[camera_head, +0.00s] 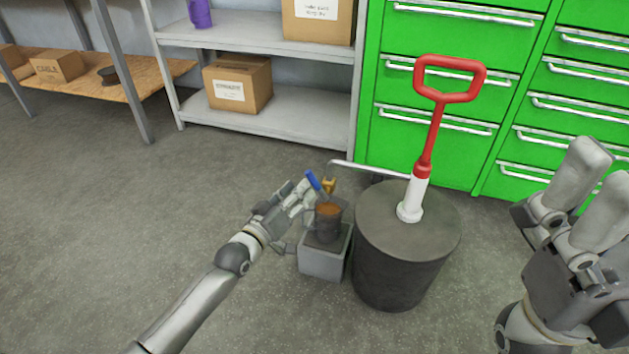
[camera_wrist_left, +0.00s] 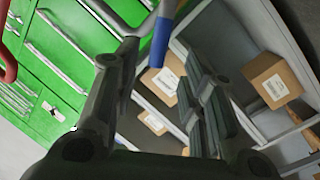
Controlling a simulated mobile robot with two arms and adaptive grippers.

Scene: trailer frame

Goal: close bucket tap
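The bucket is a dark grey drum (camera_head: 395,268) with a red-and-white pump handle (camera_head: 430,150) standing on its lid. A thin metal pipe (camera_head: 368,169) runs left from the pump to a brass tap (camera_head: 329,186) with a blue lever (camera_head: 313,181). The lever is tilted up to the left. My left gripper (camera_head: 303,195) is just left of the tap, beside the lever. In the left wrist view, my left gripper's fingers (camera_wrist_left: 160,68) are apart, with the blue lever (camera_wrist_left: 161,42) showing between their tips; contact cannot be told. My right gripper (camera_head: 590,190) is open and empty at the right.
A dark mug (camera_head: 327,224) with brown contents stands below the tap on a grey block (camera_head: 323,262), close to my left gripper. Green drawer cabinets (camera_head: 458,40) and a grey shelf (camera_head: 285,108) with cardboard boxes (camera_head: 238,84) stand behind. The floor at left is clear.

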